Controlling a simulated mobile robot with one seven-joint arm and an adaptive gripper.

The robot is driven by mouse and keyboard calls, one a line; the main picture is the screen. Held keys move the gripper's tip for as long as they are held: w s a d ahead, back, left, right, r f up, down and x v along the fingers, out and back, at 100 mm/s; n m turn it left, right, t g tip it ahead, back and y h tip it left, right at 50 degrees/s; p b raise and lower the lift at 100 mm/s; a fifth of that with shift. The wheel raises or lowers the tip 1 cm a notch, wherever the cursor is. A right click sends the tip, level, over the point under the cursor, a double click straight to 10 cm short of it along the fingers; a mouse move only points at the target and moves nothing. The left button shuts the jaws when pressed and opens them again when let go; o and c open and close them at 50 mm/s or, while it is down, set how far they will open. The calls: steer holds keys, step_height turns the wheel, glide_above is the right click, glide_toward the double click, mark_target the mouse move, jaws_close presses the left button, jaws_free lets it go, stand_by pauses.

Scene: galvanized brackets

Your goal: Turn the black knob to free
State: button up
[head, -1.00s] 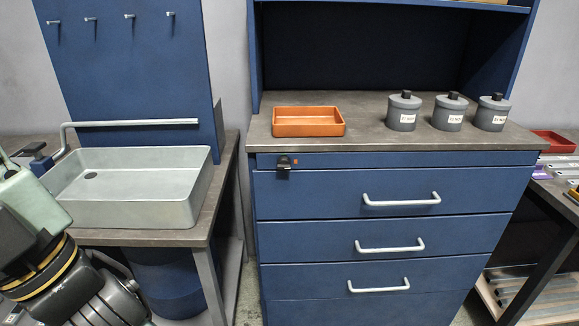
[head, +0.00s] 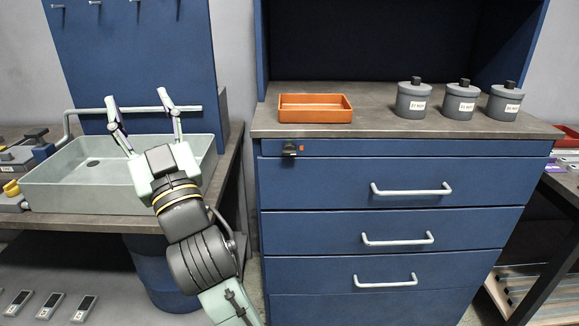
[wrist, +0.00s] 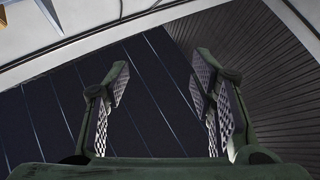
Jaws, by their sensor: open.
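The black knob (head: 290,150) is small and sits at the upper left of the blue cabinet's front, just below the worktop. A small orange mark (head: 302,148) is beside it on the right. My gripper (head: 139,96) is open and empty, raised in front of the sink, to the left of the knob and well apart from it. In the wrist view my gripper's two fingers (wrist: 158,85) stand apart with nothing between them. The knob is not recognisable in the wrist view.
The blue cabinet has several drawers with protruding handles (head: 412,190). An orange tray (head: 315,115) and three grey lidded jars (head: 459,101) stand on its worktop. A pale sink (head: 90,187) with a rail (head: 150,110) is at left. The space before the knob is clear.

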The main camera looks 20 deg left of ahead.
steer(key=w+d+f+m+t+h+b, duration=0.1)
steer(key=w+d+f+m+h, duration=0.25)
steer(key=w+f+h, duration=0.2)
steer(key=w+d+f+m+t+h+b, duration=0.1)
steer(key=w+d+f+m+h, duration=0.1)
steer(key=w+d+f+h, duration=0.4)
steer(key=m+h+b, duration=0.1)
steer(key=m+h, duration=0.2)
glide_toward(289, 154)
steer(key=shift+g, duration=0.4)
steer(key=p+x, duration=0.1)
steer(key=x, duration=0.5)
steer(key=p+x, duration=0.1)
steer(key=x, duration=0.2)
steer(key=shift+w+r+p, duration=0.3)
steer(key=shift+w+p, duration=0.05)
steer(key=shift+w, duration=0.1)
steer(key=shift+c, duration=0.3)
steer(key=c, duration=1.1)
